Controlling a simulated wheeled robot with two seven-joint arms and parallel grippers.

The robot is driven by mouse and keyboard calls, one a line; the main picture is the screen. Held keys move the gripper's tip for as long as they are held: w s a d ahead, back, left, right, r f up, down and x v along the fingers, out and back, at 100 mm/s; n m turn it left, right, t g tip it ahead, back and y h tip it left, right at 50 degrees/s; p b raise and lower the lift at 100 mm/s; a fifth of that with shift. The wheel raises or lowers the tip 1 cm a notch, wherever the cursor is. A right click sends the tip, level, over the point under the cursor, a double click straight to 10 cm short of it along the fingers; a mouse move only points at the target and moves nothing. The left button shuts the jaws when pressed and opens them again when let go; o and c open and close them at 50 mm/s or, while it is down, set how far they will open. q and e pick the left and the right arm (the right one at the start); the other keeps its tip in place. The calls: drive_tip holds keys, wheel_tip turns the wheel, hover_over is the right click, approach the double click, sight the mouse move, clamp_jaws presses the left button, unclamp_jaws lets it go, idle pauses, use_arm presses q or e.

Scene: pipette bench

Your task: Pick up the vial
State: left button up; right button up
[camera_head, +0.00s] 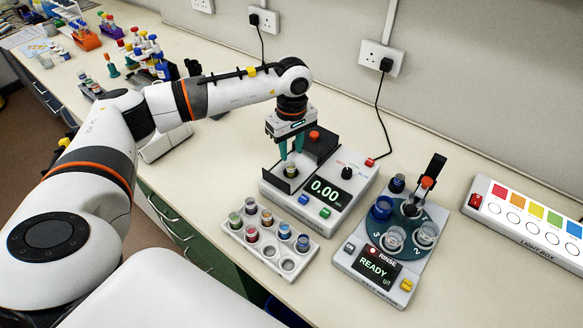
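A small clear vial (291,170) with greenish content stands upright on the pan of the digital scale (334,214), which reads 0.00. My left gripper (291,155) points down over this vial. Its two teal fingers are apart, with the tips just above or at the vial's rim; I cannot tell whether they touch it. More vials with coloured contents stand in a white rack (237,234) in front of the scale, including a red one (252,234) and a blue one (302,243). Two front holes of the rack look empty. My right gripper is not in view.
Right of the scale stands a rinse station (347,259) showing READY, with cups and an upright black lever. A light box (510,227) lies at the far right. Bottles and coloured racks (87,38) stand at the back left. Bare bench lies right of the rinse station.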

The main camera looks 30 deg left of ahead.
sight(291, 165)
use_arm(q)
drive_tip(key=f+p, duration=0.1)
drive_tip(key=f, duration=0.1)
drive_tip(key=f+p, duration=0.1)
drive_tip(key=f, duration=0.1)
drive_tip(key=f+p, duration=0.1)
drive_tip(key=f, duration=0.1)
drive_tip(key=shift+w+a+f, duration=0.25)
drive_tip(key=shift+w+f, duration=0.05)
drive_tip(key=shift+f+p, duration=0.3)
drive_tip(key=shift+f, duration=0.2)
clamp_jaws()
drive_tip(key=shift+r, duration=0.1)
